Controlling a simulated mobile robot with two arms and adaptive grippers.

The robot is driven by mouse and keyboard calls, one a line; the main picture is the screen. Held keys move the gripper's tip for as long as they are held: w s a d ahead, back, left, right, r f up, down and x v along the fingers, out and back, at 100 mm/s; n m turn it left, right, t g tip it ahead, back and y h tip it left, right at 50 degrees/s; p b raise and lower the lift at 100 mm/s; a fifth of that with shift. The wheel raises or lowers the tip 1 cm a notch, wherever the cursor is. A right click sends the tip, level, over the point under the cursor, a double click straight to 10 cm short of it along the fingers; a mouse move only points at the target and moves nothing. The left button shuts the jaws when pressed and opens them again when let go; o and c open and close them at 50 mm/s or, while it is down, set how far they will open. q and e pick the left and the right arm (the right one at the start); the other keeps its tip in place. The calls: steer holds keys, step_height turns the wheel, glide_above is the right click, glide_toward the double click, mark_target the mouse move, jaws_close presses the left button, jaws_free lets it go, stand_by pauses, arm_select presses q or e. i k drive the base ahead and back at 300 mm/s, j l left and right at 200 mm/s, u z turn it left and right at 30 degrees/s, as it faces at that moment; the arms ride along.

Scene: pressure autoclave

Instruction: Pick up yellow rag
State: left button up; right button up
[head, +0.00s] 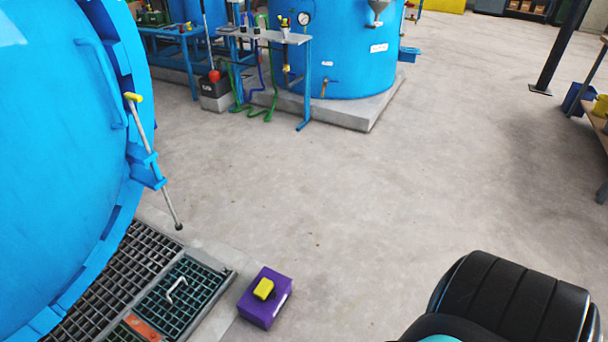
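A small yellow item (264,288) lies on top of a purple box (264,312) on the floor, near the bottom of the head view. It looks like a folded rag or block; I cannot tell its material. Another small yellow piece (134,97) sits at the top of a metal rod on the blue vessel, and a yellow object (600,105) shows at the right edge. No gripper touches any of them. Neither of my grippers is in view.
A large blue vessel (60,150) fills the left side. Metal floor grating (110,275) with a hatch (182,297) lies beside the purple box. A blue tank (345,60) stands on a concrete plinth (366,117) behind. A black ribbed form (510,300) occupies the bottom right. The middle floor is clear.

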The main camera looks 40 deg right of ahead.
mark_target(265, 286)
steer(key=z, duration=0.95)
steer(key=u, duration=1.5)
steer(key=z, duration=1.5)
